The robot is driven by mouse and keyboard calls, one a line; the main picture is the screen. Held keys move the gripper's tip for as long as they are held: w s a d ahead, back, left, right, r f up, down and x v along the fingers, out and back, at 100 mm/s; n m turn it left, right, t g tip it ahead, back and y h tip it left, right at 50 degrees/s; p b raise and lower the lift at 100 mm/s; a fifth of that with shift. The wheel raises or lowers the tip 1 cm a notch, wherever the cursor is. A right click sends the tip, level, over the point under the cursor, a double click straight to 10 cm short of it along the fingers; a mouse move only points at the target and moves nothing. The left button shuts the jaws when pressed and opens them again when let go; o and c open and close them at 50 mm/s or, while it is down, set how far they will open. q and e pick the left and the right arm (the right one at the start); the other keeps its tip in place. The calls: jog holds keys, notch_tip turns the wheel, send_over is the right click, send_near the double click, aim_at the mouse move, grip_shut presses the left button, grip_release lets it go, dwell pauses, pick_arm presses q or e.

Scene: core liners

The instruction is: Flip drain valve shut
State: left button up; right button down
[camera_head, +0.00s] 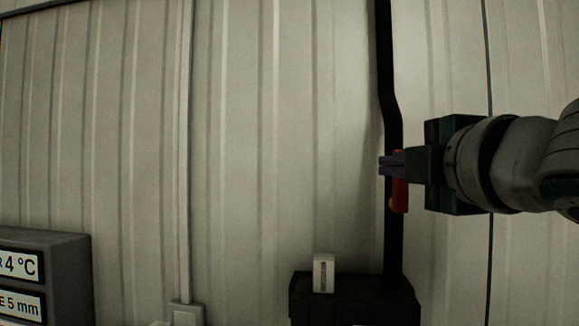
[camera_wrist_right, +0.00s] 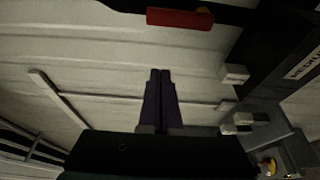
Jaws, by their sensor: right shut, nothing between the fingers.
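The drain valve shows as a red handle (camera_head: 400,190) on the black vertical pipe (camera_head: 388,60) in the head view. Part of the handle is hidden behind my right gripper. My right gripper (camera_head: 384,164) comes in from the right with its fingers closed and empty, overlapping the pipe and handle in the picture. In the right wrist view the red handle (camera_wrist_right: 180,19) lies lengthwise at the top, beyond the closed fingertips (camera_wrist_right: 160,72). A visible gap in the picture separates them; I cannot tell whether anything touches. My left gripper is not in view.
A black box (camera_head: 350,302) stands at the pipe's foot with a small white block (camera_head: 323,273) on it. A grey display unit (camera_head: 50,258) is at lower left. The ribbed pale wall (camera_head: 270,120) lies behind. The space left of the pipe is clear.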

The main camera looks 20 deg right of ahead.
aim_at(400, 181)
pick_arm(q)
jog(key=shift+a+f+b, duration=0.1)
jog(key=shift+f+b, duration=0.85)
pick_arm(e)
jog(key=w+d, duration=0.5)
jog(key=w, duration=0.1)
jog(key=shift+w+d, duration=0.15)
